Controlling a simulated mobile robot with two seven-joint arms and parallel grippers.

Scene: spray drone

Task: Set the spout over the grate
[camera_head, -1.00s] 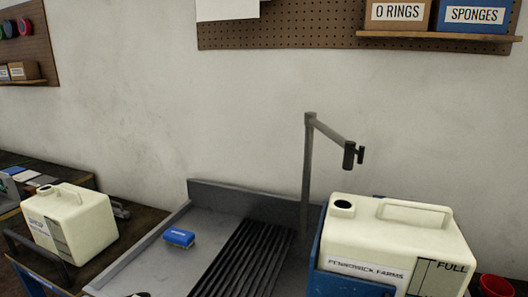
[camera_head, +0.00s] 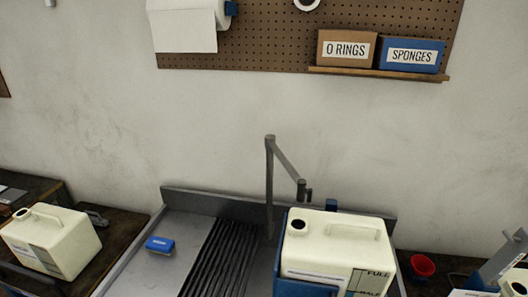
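The spout (camera_head: 285,166) is a grey swing-arm tap on an upright post behind the sink. Its arm slants toward the front right, and its outlet (camera_head: 304,191) hangs just behind the cream tank, right of the grate. The grate (camera_head: 222,262) is a set of dark ribbed bars in the grey sink. The cream tank (camera_head: 332,246) sits in a blue holder to the right of the grate. Neither of my grippers shows in the view.
A blue sponge (camera_head: 160,244) lies in the sink left of the grate. Another cream tank (camera_head: 55,240) stands at the left. A red cup (camera_head: 423,266) stands at the right. A pegboard (camera_head: 285,50) with boxes hangs above. The sink's left part is mostly clear.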

